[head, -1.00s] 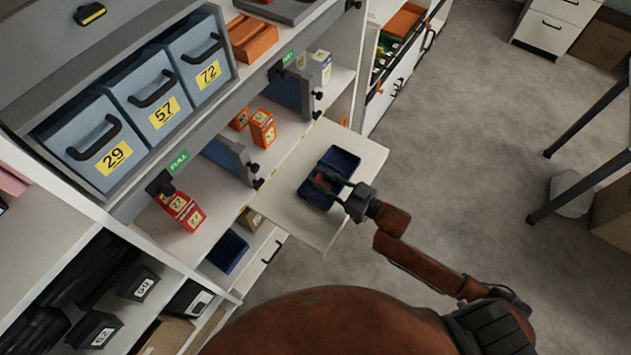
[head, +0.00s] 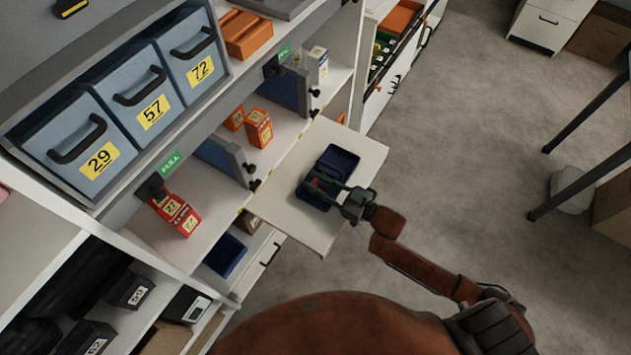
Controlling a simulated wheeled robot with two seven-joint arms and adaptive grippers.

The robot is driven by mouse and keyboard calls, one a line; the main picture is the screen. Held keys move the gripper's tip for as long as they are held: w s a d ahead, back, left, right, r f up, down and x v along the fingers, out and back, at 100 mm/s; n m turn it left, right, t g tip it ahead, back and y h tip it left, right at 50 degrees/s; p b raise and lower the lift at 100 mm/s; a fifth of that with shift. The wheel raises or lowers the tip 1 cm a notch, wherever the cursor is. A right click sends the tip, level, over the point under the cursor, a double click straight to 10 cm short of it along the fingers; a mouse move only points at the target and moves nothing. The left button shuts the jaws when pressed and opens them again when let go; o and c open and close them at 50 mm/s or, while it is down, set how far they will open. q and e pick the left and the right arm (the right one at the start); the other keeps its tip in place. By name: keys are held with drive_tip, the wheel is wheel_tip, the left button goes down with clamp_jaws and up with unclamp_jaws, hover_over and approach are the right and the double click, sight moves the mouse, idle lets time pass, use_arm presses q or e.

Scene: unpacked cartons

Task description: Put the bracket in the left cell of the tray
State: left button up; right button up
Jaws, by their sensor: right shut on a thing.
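The dark blue tray (head: 343,158) lies on a white pull-out board (head: 286,210). It appears split into cells by a divider. My right gripper (head: 322,184) reaches in from the right, with its fingertips over the near-left part of the tray. It is shut on a small reddish thing (head: 316,182), likely the bracket, mostly hidden by the fingers. I cannot tell whether that thing touches the tray floor. My left gripper is not in view.
Red and orange boxes (head: 178,215) stand on the shelf left of the board, between grey-blue dividers (head: 222,158). Numbered bins (head: 83,147) sit above. Another blue tray (head: 225,254) lies below. The board is bare around the tray.

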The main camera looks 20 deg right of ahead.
drive_tip(key=o, duration=0.9)
drive_tip(key=shift+f, duration=0.1)
drive_tip(key=shift+s, duration=0.1)
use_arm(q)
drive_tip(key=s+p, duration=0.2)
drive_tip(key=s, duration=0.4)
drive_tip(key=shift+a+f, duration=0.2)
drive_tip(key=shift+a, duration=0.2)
use_arm(e)
drive_tip(key=v, duration=1.2)
